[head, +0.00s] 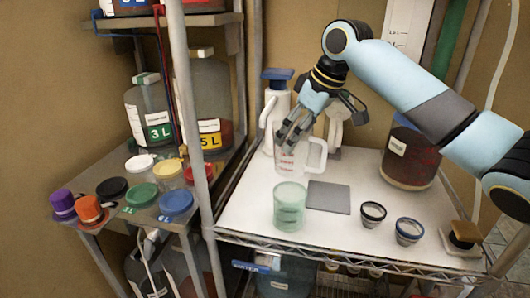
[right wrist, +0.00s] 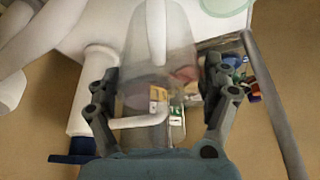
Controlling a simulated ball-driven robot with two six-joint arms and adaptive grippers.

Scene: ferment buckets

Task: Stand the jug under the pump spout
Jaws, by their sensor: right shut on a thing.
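The clear jug (head: 288,165), with red markings and a handle on its right side, is at the back of the white shelf top in the head view. My right gripper (head: 290,137) is shut on it from above. In the right wrist view the see-through jug (right wrist: 160,65) lies between the two fingers (right wrist: 160,100). I cannot tell whether its base touches the shelf. A white bottle with a blue top (head: 278,75), seemingly the pump, stands just behind and left of the jug; its spout is not clear. My left gripper is not in view.
A grey square pad (head: 328,198) lies bare in front of the jug, beside a greenish glass (head: 289,207). Two small dark-rimmed cups (head: 373,214) (head: 408,231) stand front right. A large dark-red jar (head: 410,158) is at the right. A metal post (head: 190,120) rises on the left.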

